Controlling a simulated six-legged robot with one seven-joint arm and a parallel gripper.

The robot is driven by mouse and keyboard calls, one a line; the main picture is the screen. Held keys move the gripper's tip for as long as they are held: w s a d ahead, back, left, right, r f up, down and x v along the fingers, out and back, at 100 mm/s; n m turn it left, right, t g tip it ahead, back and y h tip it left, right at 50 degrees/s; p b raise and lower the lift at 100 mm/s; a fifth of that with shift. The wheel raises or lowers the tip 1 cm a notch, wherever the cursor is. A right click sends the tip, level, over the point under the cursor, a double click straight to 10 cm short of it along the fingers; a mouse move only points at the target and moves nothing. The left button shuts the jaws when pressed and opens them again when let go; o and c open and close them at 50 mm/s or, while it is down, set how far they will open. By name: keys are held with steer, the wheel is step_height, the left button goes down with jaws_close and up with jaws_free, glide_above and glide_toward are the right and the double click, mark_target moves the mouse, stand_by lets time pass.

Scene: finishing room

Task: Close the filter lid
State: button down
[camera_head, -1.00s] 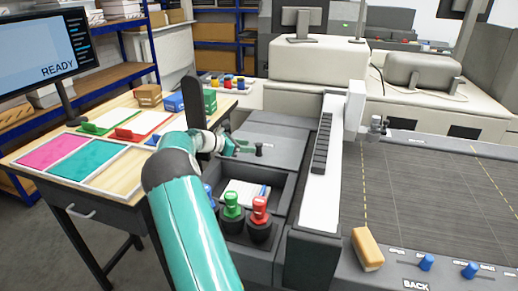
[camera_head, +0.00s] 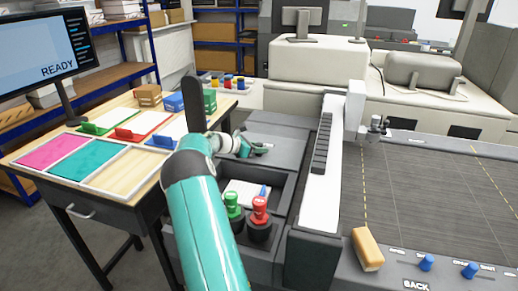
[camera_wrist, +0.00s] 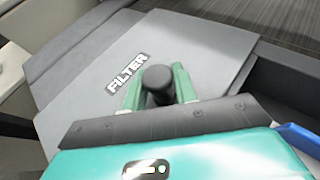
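The filter lid (camera_head: 285,133) is a flat grey plate on the machine left of the white rail. In the wrist view the lid (camera_wrist: 185,45) carries a "FILTER" label and a black knob (camera_wrist: 157,80). My gripper (camera_head: 264,148) is at the knob, low over the lid. In the wrist view its green fingers (camera_wrist: 158,88) stand on either side of the knob. I cannot tell whether they press on it. Part of the lid is hidden behind my gripper in the wrist view.
In front of the lid is an open dark bay (camera_head: 284,184) with a white pad. Green (camera_head: 232,204) and red (camera_head: 260,206) knobbed tools stand near my forearm. A tan block (camera_head: 368,249) lies on the dark bed at right. A sorting table (camera_head: 45,198) is at left.

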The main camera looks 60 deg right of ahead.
steer(key=s+a, duration=0.1)
steer(key=a, duration=0.5)
steer(key=s+a, duration=0.1)
steer(key=a, duration=1.1)
steer(key=shift+s, duration=0.4)
steer(key=c, duration=1.2)
jaws_free()
steer(key=shift+d, duration=0.1)
steer(key=shift+c, duration=0.2)
steer(key=v, duration=1.4)
steer(key=shift+f, duration=0.15)
